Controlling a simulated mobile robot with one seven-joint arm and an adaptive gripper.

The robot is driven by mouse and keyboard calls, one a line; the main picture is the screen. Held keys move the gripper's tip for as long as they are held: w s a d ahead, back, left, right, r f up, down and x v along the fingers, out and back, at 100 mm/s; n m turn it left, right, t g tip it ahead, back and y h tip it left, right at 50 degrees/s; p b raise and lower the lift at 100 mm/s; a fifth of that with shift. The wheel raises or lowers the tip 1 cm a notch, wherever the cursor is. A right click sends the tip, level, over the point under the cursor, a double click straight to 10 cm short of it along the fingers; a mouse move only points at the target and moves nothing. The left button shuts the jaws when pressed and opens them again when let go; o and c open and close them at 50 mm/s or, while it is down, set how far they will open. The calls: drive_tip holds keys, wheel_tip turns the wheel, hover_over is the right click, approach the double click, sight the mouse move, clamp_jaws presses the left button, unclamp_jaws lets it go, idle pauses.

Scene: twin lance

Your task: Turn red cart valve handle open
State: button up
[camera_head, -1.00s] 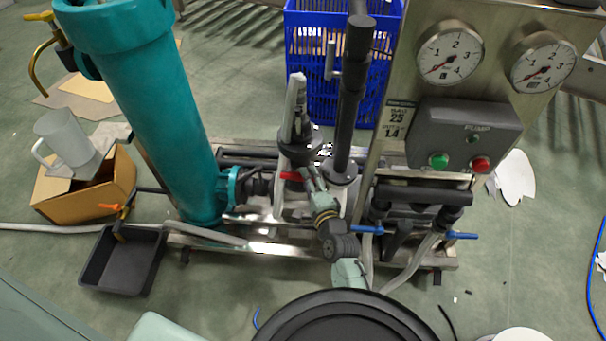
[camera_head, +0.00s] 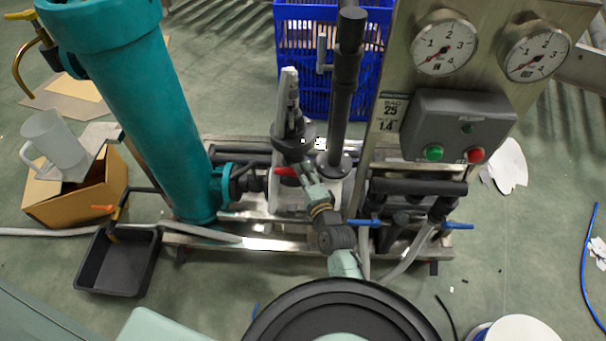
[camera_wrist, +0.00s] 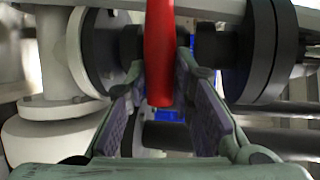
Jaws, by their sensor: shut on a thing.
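The red valve handle (camera_wrist: 160,45) stands upright and lengthwise in the middle of the wrist view, in front of the dark pipe fittings. In the head view a small part of the red handle (camera_head: 287,171) shows low on the cart, beside my wrist. My gripper (camera_wrist: 161,78) is shut on the handle, with one ridged purple-grey finger pad on each side of its lower end. In the head view my gripper (camera_head: 302,174) is small and partly merged with the pipework behind it. The handle's pivot is hard to make out.
A tall teal cylinder (camera_head: 125,110) stands left of the handle. A dark upright pipe (camera_head: 341,110) and a gauge panel with a pump box (camera_head: 460,125) stand to the right. Blue valve handles (camera_head: 367,223) sit on the lower right pipes. A black tray (camera_head: 118,262) lies at left.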

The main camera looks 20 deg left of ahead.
clamp_jaws()
drive_tip(key=shift+r, duration=0.1)
drive_tip(key=r+p, duration=0.1)
drive_tip(key=p, duration=0.1)
drive_tip(key=shift+w+n+h+p, duration=0.1)
drive_tip(key=shift+n+h+p, duration=0.3)
drive_tip(key=r+n+h+p, duration=0.1)
drive_tip(key=n+p, duration=0.1)
drive_tip(key=p, duration=0.3)
drive_tip(key=shift+a+p, duration=0.1)
drive_tip(key=shift+p, duration=0.2)
drive_tip(key=n+p, duration=0.1)
drive_tip(key=p, duration=0.1)
drive_tip(key=h+p, duration=0.1)
drive_tip(key=shift+a+r+n+h+p, duration=0.2)
drive_tip(key=shift+n+h+p, duration=0.1)
drive_tip(key=shift+n+p, duration=0.1)
drive_tip(key=n+h+p, duration=0.1)
drive_tip(key=p, duration=0.1)
drive_tip(key=shift+a+f+p, duration=0.1)
drive_tip(key=shift+a+p, duration=0.1)
drive_tip(key=shift+p, duration=0.15)
drive_tip(key=shift+n, duration=0.3)
drive_tip(key=shift+s, duration=0.2)
